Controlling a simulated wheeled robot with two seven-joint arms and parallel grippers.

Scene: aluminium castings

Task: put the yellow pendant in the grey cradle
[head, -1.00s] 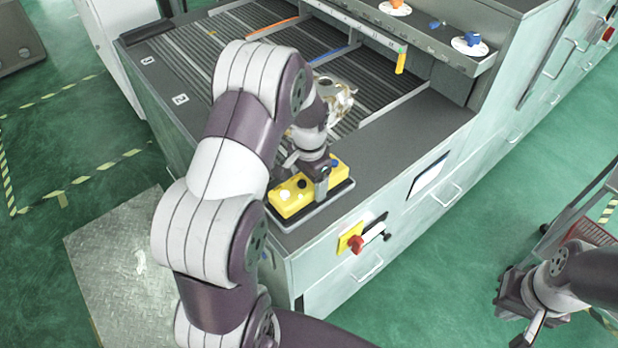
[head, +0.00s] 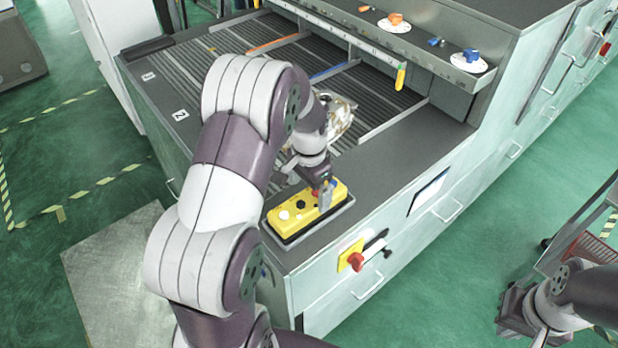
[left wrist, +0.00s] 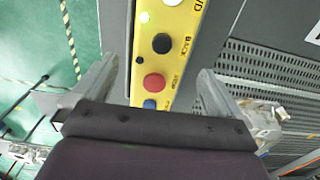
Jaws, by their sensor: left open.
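The yellow pendant (head: 300,207) lies lengthwise on the flat grey cradle (head: 289,246) at the near corner of the bench. The cradle's rim shows around its near and right edges; I cannot tell how deep it sits. White, black, red and blue buttons face up. My left gripper (head: 322,197) is low over the pendant's far half. In the left wrist view the pendant (left wrist: 168,60) runs between the spread fingers of my left gripper (left wrist: 160,88), with gaps on both sides. My right gripper (head: 520,318) is at the lower right, away from the bench; its jaws are unclear.
A shiny metal casting (head: 340,115) lies on the ribbed bench top (head: 225,60) just behind my left wrist. A raised console (head: 420,45) with knobs stands along the back. A red switch (head: 356,261) sticks out of the bench front. The bench top right of the cradle is clear.

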